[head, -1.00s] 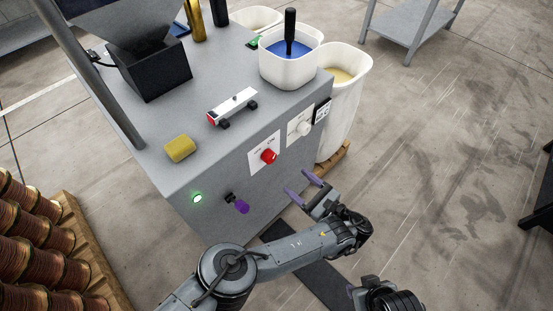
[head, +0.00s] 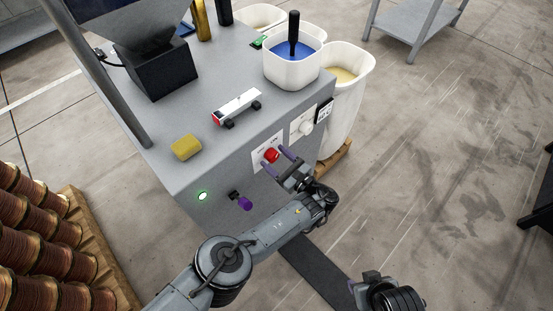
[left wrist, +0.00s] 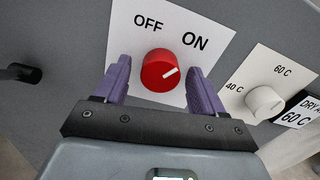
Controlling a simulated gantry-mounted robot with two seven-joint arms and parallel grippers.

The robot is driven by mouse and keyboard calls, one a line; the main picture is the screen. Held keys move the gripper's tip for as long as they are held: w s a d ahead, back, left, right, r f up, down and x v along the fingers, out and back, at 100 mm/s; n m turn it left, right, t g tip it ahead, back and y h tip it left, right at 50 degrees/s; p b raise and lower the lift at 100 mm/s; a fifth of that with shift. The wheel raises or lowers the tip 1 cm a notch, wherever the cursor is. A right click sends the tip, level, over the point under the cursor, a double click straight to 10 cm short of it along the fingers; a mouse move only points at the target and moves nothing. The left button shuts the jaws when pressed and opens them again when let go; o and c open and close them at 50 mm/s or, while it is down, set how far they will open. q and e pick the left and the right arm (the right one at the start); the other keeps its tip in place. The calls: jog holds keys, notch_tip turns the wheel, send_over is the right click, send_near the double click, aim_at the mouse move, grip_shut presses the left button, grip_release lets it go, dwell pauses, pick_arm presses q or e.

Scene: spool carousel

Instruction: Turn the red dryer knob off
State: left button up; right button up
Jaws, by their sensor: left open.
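The red dryer knob (head: 271,156) is on a white plate (head: 261,163) on the front of the grey machine. In the left wrist view the knob (left wrist: 155,75) has a white mark pointing up and right, toward the ON label; OFF is printed to its left. My left gripper (head: 277,160) is open, with its purple fingers (left wrist: 117,78) on either side of the knob. I cannot tell whether they touch it. My right gripper (head: 371,278) is at the bottom of the head view, and its jaws do not show clearly.
A yellow sponge (head: 186,147) lies on the machine top. Open floor lies to the right.

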pick_arm(q)
jog(key=shift+c, duration=0.3)
jog(key=c, duration=1)
jog(key=n, duration=0.3)
jog(key=shift+f+n, duration=0.1)
jog(key=shift+n, duration=0.2)
jog(key=n, duration=0.3)
jog(key=shift+n+b, duration=0.3)
jog(key=n, duration=0.6)
jog(key=shift+n, duration=0.3)
